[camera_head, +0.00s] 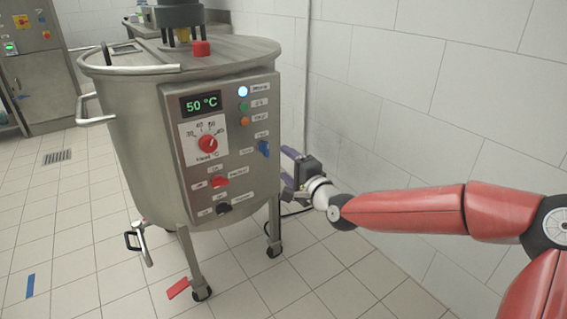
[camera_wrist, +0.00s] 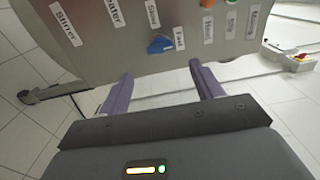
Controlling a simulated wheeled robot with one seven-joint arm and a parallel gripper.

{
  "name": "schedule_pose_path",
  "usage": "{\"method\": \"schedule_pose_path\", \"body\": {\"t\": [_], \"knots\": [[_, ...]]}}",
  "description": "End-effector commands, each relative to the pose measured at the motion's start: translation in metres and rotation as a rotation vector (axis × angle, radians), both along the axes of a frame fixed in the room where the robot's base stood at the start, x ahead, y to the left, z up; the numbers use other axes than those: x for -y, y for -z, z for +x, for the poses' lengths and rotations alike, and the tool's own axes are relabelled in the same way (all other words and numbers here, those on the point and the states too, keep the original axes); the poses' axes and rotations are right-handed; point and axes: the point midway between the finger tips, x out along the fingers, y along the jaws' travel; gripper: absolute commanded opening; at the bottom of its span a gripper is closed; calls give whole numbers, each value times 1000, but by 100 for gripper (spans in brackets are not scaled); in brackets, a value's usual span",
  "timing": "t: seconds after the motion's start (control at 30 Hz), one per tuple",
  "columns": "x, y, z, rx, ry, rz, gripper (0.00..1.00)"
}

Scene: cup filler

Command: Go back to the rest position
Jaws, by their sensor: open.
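My gripper (camera_head: 286,169) is open, with its purple fingers apart and nothing between them. In the head view it is beside the right edge of the kettle's control panel (camera_head: 240,90), a little right of and below the blue switch (camera_head: 264,148). In the wrist view the fingertips (camera_wrist: 160,74) point toward the lower panel edge. The blue switch (camera_wrist: 160,44) appears beyond the gap, close to the "Fast" label and apart from the fingers. My red arm reaches in from the right.
The steel kettle (camera_head: 135,150) stands on wheeled legs. Its display (camera_head: 201,104) reads 50 °C. A red dial (camera_head: 207,143), red switch (camera_head: 217,181) and black switch (camera_head: 223,208) are on the panel. The tiled wall (camera_head: 400,120) is close behind my arm. Floor at front right is clear.

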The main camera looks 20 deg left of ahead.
Motion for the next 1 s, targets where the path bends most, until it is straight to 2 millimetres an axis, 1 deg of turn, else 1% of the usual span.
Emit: {"method": "schedule_pose_path", "body": {"t": [0.27, 0.37, 0.47, 0.5, 0.57, 0.6, 0.67, 0.7, 0.77, 0.8, 0.87, 0.9, 0.97, 1.0], "knots": [[-1, 2, -2, 2, -2, -19, 65], [-1, 15, -9, 16, -12, -128, 65], [7, 40, -23, 43, -28, -345, 65], [15, 50, -29, 55, -33, -454, 65], [33, 65, -38, 70, -38, -625, 65], [47, 71, -43, 76, -39, -734, 65], [72, 77, -53, 82, -38, -887, 65], [90, 78, -60, 82, -35, -983, 65], [118, 77, -71, 76, -31, -1115, 65], [137, 73, -80, 67, -26, -1195, 65], [166, 66, -95, 50, -20, -1305, 65], [184, 59, -107, 35, -17, -1368, 65], [211, 49, -127, 8, -13, -1450, 65], [228, 42, -142, -13, -13, -1496, 65]]}}
